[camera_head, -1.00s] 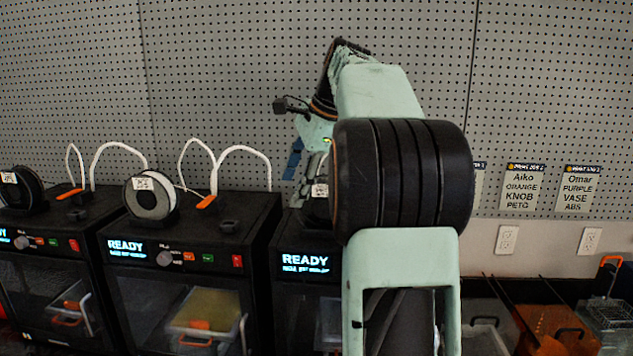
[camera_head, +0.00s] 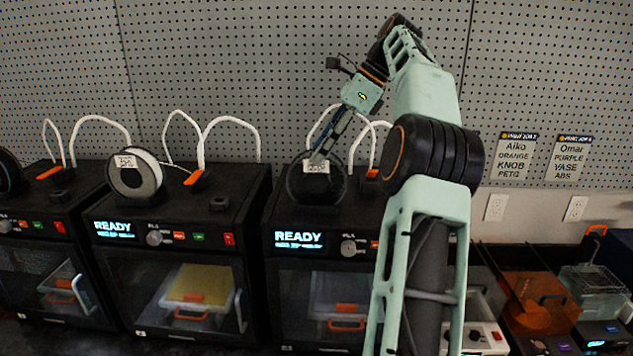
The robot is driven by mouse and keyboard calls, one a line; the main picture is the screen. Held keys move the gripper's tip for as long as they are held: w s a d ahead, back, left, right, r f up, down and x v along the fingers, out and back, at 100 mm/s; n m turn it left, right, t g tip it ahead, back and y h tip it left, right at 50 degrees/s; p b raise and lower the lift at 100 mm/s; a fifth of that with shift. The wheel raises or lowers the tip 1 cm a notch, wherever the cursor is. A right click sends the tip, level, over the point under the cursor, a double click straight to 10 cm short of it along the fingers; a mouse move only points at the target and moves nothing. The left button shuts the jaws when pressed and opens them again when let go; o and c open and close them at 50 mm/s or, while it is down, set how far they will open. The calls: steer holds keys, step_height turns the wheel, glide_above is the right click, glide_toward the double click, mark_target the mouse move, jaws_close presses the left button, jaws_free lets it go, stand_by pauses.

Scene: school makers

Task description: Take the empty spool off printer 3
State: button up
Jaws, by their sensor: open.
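A black spool (camera_head: 332,187) with a white tag stands upright on top of the rightmost printer (camera_head: 283,218), whose screen reads READY. No filament colour shows on it, and the tag's text is too small to read. My gripper (camera_head: 321,157) is open and reaches down from the upper right to the top of this spool, just behind or at the tag. The fingertips are partly hidden there, so I cannot tell whether they touch the spool or straddle its rim.
The middle printer (camera_head: 180,221) carries a spool of white filament (camera_head: 149,176). Another printer stands at the left edge. White looped tubes rise behind the printers, close to my gripper. A pegboard wall (camera_head: 230,70) stands behind. Orange and clear bins (camera_head: 540,300) are at the right.

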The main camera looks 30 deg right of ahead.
mark_target(304, 177)
steer(key=x, duration=0.2)
steer(key=b+x, duration=0.1)
steer(key=x, duration=0.2)
steer(key=b+x, duration=0.1)
steer(key=x, duration=0.1)
steer(key=shift+s+a+f, duration=0.1)
steer(key=shift+s+f, duration=0.2)
steer(key=shift+f, duration=0.05)
steer(key=shift+w+a+f, duration=0.15)
steer(key=shift+f, duration=0.15)
steer(key=c, duration=1.3)
